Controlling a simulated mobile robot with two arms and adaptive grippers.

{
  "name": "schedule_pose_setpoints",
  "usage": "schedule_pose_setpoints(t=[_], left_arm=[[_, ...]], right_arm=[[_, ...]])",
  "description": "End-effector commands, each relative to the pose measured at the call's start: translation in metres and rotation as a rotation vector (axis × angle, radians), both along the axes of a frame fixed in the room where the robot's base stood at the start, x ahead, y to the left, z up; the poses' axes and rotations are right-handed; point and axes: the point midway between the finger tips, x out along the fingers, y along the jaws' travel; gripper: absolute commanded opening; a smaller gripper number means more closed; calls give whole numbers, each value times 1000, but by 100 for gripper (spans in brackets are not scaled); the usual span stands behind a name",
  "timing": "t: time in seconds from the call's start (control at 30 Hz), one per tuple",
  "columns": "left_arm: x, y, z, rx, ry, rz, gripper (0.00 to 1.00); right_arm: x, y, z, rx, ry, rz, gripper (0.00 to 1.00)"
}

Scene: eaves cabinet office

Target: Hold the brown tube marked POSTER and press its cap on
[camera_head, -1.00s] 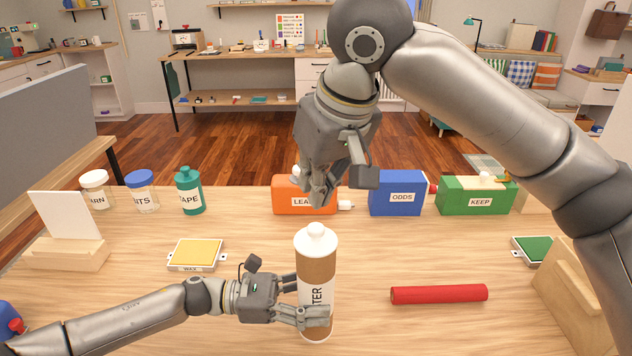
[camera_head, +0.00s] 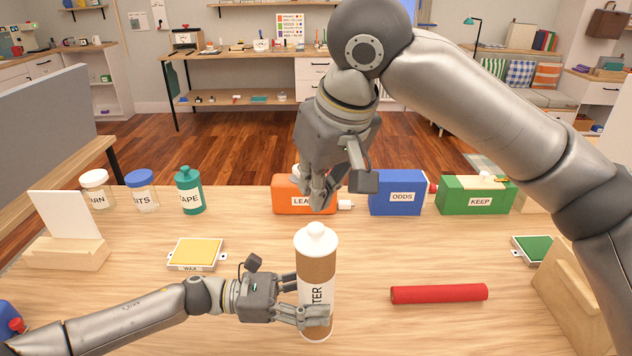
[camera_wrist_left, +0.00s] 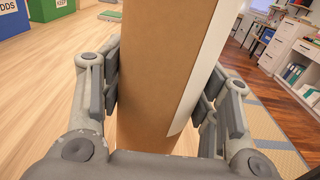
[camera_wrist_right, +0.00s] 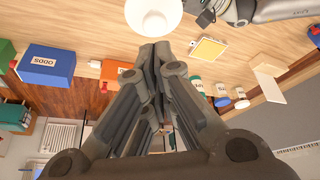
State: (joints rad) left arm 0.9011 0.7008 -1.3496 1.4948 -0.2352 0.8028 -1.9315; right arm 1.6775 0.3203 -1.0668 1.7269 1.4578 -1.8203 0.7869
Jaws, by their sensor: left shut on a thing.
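The brown tube (camera_head: 317,268) stands upright on the table, with a white label of which "TER" shows. A white cap (camera_head: 316,238) with a round knob sits on its top end. I cannot tell how firmly it is seated. My left gripper (camera_head: 314,302) is shut around the tube's lower part. The left wrist view shows the brown tube (camera_wrist_left: 155,80) between both fingers. My right gripper (camera_head: 322,200) is above and behind the cap, apart from it, with its fingers together and empty. The right wrist view shows the closed fingertips (camera_wrist_right: 157,52) just short of the white cap (camera_wrist_right: 153,14).
A red tube (camera_head: 439,294) lies to the right. A yellow pad (camera_head: 196,252) lies to the left. An orange box (camera_head: 288,195), a blue ODDS box (camera_head: 397,180) and a green KEEP box (camera_head: 470,188) line the back edge. A wooden stand (camera_head: 580,290) is at the right.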

Motion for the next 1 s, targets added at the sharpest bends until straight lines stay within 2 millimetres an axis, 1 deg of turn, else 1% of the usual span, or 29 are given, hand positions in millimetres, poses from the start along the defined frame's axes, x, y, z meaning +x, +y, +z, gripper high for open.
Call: schedule_pose_setpoints(t=[1.0], left_arm=[[0,0,0,0,0,0,21]], right_arm=[[0,0,-31,-1,0,0,0]])
